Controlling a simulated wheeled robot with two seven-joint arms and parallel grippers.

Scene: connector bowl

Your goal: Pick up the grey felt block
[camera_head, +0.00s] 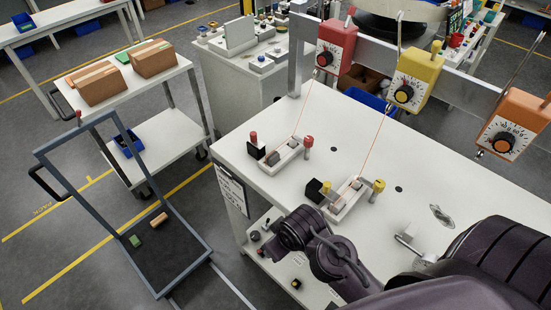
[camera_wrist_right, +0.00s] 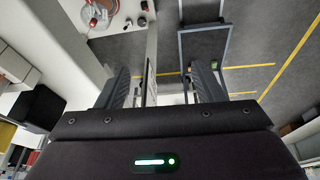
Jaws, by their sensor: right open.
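In the head view two small grey blocks lie in white slotted holders on the white table: one grey block (camera_head: 273,157) in the left holder (camera_head: 286,156), another (camera_head: 356,184) in the right holder (camera_head: 344,202). I cannot tell which is felt. My right arm (camera_head: 315,240) reaches in over the table's front edge, nearer than both holders; its fingers cannot be made out there. In the right wrist view my right gripper (camera_wrist_right: 161,85) is open, its two dark fingers apart with nothing between them. My left gripper is in neither view.
Black blocks (camera_head: 256,150) and red and yellow knobs stand by the holders. A blue-framed cart (camera_head: 170,250) stands left. The table's middle right is fairly clear.

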